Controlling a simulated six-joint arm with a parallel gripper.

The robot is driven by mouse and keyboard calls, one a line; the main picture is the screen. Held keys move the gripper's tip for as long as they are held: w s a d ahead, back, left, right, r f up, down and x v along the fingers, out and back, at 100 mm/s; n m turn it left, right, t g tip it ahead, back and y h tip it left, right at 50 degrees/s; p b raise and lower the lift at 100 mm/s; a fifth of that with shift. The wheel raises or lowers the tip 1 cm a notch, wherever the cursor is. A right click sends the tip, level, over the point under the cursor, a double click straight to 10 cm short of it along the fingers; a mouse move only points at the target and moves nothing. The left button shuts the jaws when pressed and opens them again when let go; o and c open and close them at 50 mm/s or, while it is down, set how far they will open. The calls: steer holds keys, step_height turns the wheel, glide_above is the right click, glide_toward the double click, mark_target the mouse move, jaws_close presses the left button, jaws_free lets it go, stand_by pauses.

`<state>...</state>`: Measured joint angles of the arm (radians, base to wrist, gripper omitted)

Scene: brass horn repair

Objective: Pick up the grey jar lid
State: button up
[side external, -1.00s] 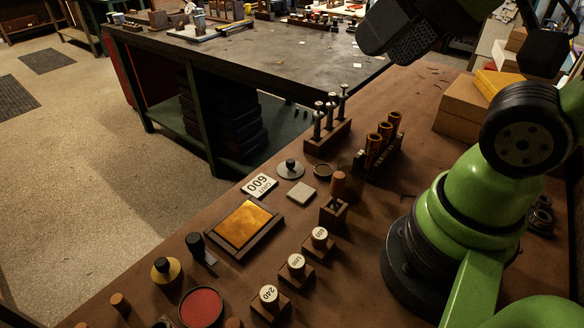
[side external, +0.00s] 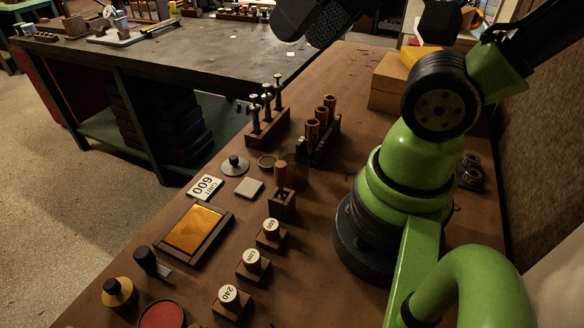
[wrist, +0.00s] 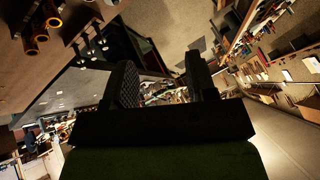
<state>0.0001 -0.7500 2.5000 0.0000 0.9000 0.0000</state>
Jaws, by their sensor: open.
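The grey jar lid (side external: 234,167), a flat grey disc with a black knob, lies knob up on the brown bench in the side external view, behind the 600 grit card. My gripper is high above the bench, far from the lid. I cannot make out the lid in the wrist view.
A rack of upright metal pieces (side external: 264,128) and a rack of copper tubes (side external: 318,140) stand behind. An orange plate (side external: 194,231) lies in front.

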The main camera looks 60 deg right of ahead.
steer(key=shift+c, duration=0.2)
stand_by(0.5)
steer(key=m+g+h, duration=0.2)
steer(key=g, duration=0.5)
glide_above(233, 157)
step_height(233, 157, down, 24)
steer(key=shift+s+f, duration=0.15)
steer(key=shift+f, duration=0.05)
step_height(233, 157, down, 6)
steer(key=shift+r, duration=0.1)
jaws_close()
